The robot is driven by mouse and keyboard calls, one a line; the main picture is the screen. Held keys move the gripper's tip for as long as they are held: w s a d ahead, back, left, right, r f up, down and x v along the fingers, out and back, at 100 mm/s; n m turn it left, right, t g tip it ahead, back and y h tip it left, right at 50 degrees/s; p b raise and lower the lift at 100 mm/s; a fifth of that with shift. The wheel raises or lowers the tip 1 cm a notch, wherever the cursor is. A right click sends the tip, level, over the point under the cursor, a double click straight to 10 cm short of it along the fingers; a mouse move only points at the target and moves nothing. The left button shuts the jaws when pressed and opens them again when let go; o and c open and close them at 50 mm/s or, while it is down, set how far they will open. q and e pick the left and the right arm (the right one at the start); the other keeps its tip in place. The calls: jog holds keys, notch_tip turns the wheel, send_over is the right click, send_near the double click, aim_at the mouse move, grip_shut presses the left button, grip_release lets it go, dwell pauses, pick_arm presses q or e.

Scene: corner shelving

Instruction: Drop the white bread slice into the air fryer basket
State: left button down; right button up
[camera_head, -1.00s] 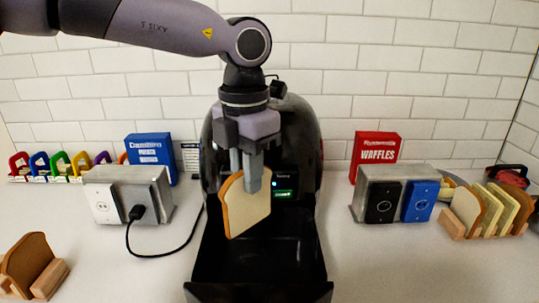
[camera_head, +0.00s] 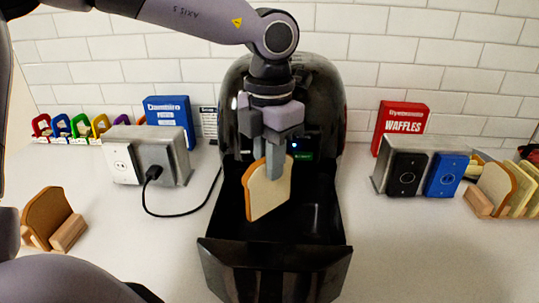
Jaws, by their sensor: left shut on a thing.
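My left gripper (camera_head: 275,172) is shut on a white bread slice (camera_head: 266,194) with a brown crust. It holds the slice upright by its upper part. The slice is over the open air fryer basket (camera_head: 275,256), a black drawer pulled out from the black air fryer (camera_head: 318,90). The lower edge of the slice shows against the dark inside of the basket; I cannot tell whether it is below the rim or touching the floor. My right gripper is not in view.
Bread slices stand in a wooden rack (camera_head: 478,202) at right, and a brown slice (camera_head: 46,212) in a wooden holder at left. Metal outlet boxes (camera_head: 180,150) flank the fryer, with a black cord on the left. A red waffle box (camera_head: 400,125) stands behind.

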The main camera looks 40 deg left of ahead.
pick_arm(q)
jog(key=c, duration=1)
grip_release()
jog(key=shift+r, duration=3.65)
